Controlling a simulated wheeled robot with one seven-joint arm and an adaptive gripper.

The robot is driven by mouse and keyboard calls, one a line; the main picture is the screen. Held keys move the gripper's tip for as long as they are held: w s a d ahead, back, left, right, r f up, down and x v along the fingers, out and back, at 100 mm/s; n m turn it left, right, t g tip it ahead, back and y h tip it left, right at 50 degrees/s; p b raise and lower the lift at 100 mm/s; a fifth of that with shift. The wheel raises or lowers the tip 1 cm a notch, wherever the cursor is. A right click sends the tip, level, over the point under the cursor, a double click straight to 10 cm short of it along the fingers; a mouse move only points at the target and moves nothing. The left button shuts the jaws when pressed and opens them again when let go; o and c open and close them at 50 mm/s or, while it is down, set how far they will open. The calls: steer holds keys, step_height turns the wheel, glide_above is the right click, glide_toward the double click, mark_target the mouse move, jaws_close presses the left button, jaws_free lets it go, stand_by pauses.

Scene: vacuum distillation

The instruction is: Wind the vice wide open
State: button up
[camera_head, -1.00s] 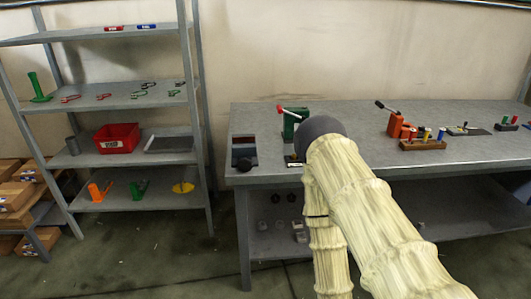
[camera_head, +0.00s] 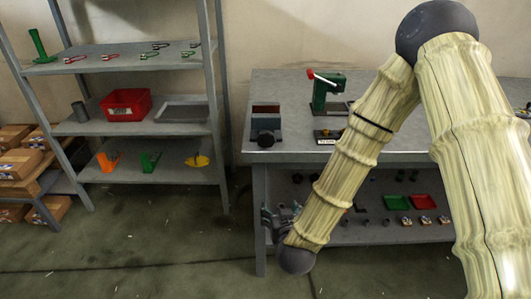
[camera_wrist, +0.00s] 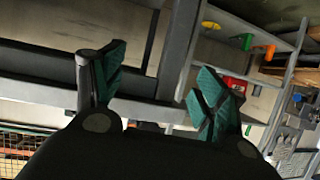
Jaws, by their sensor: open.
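The vice (camera_head: 266,120) looks to be the dark grey block with a reddish-brown top and a round black knob at its front. It stands on the left front part of the bench top. Its jaw gap cannot be made out at this size. My gripper (camera_wrist: 160,68) is open and empty in the wrist view, with two teal-padded fingers spread apart. In the head view my arm hangs down in front of the bench, its lower end below the bench top and below the vice. The vice does not show clearly in the wrist view.
A green press-like tool (camera_head: 328,90) with a red handle stands right of the vice. The bench's lower shelf (camera_head: 400,235) holds red and green trays and small parts. A shelf rack with a red bin (camera_head: 126,103) stands left. Open floor lies in front.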

mark_target(266, 139)
steer(key=w+a+r+m+t+h+b, duration=0.1)
steer(key=w+a+r+t, duration=0.15)
steer(key=r, duration=0.45)
steer(key=w+a+r+t+h+b, duration=0.1)
steer(key=w+a+r+t, duration=0.15)
steer(key=r, duration=0.55)
steer(key=w, duration=0.7)
steer(key=w+d, duration=0.1)
steer(key=w, duration=0.2)
steer(key=shift+w, duration=0.4)
steer(key=shift+a, duration=0.1)
steer(key=c, duration=1)
